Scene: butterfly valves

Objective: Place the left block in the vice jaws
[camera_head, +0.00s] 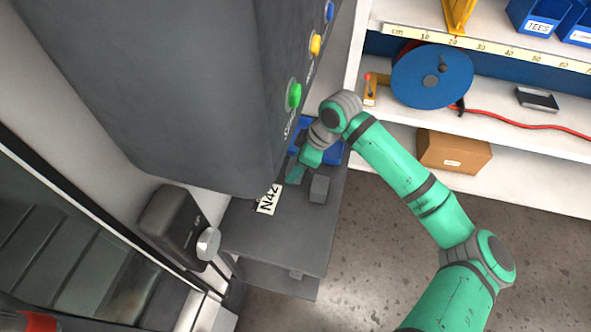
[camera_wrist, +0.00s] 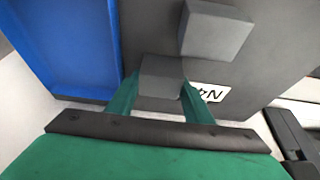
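Two grey blocks are on the dark grey shelf (camera_head: 277,235). In the head view, one block (camera_head: 319,188) stands in plain sight on the right, and the other is mostly hidden at my gripper (camera_head: 296,174). In the wrist view, the nearer block (camera_wrist: 161,76) lies between the two green fingers of my gripper (camera_wrist: 160,88), one finger on each side. Whether both fingers press on it is unclear. The other block (camera_wrist: 214,32) is beyond it, up and to the right, outside the fingers. I cannot make out any vice jaws.
A blue tray (camera_wrist: 62,45) lies beside the blocks. A white label (camera_head: 269,199) marked N42 is on the shelf. A big grey cabinet with coloured buttons (camera_head: 294,95) rises close on the left. White shelves hold a blue reel (camera_head: 410,75) and a cardboard box (camera_head: 453,152).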

